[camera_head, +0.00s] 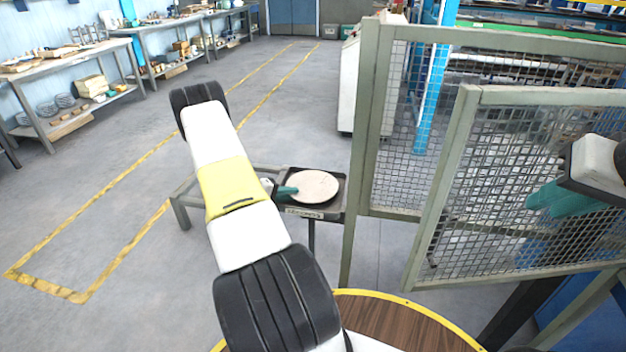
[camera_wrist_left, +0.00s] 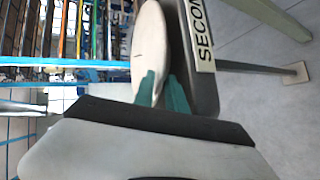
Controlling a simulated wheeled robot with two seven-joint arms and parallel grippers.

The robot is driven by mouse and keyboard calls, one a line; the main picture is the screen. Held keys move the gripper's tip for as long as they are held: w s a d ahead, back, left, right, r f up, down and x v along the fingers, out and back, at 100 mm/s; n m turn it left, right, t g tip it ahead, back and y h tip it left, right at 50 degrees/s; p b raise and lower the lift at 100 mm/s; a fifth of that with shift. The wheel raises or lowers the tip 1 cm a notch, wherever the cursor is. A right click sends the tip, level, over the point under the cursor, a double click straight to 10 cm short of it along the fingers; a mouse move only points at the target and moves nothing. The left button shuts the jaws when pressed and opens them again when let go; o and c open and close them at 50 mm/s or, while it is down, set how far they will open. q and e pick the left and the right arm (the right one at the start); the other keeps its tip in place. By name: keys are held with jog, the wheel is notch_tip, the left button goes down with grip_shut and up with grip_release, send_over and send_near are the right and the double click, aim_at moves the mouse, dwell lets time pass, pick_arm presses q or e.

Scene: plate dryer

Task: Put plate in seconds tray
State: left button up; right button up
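The pale round plate (camera_head: 315,187) is at the dark seconds tray (camera_head: 336,206), within its rim in the head view. The wrist view shows the plate (camera_wrist_left: 150,42) nearly edge-on beside the tray (camera_wrist_left: 200,95), whose label reads "SECON". My left gripper (camera_head: 286,191) is at the plate's left edge. In the wrist view its teal fingers (camera_wrist_left: 161,88) lie on either side of the plate's near rim; whether they grip it is unclear. Whether the plate touches the tray floor is also unclear. My right gripper (camera_head: 552,200) is at the right by the mesh panel, its fingertips overlapping.
Mesh guard panels (camera_head: 470,190) with grey posts stand just right of the tray. A round wooden table (camera_head: 390,325) with a yellow edge is at the bottom. Workbenches (camera_head: 60,70) line the left wall. The floor left of my left arm is open.

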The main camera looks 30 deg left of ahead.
pick_arm(q)
jog(key=v, duration=1.2)
jog(key=d+r+m+g+h, duration=0.2)
jog(key=d+r+m+g, duration=0.55)
jog(key=d+r, duration=1.6)
jog(key=s+d+r+m+t+y, duration=0.1)
jog(key=s+d+r+m+y, duration=0.1)
jog(key=s+d+r, duration=0.3)
jog(key=s+d+r+m+y, duration=0.3)
jog(key=s+d+r, duration=0.3)
jog(key=s, duration=0.6)
jog(key=shift+d+r+t+y, duration=0.15)
jog(key=shift+d+t+y, duration=0.2)
jog(key=shift+y, duration=0.05)
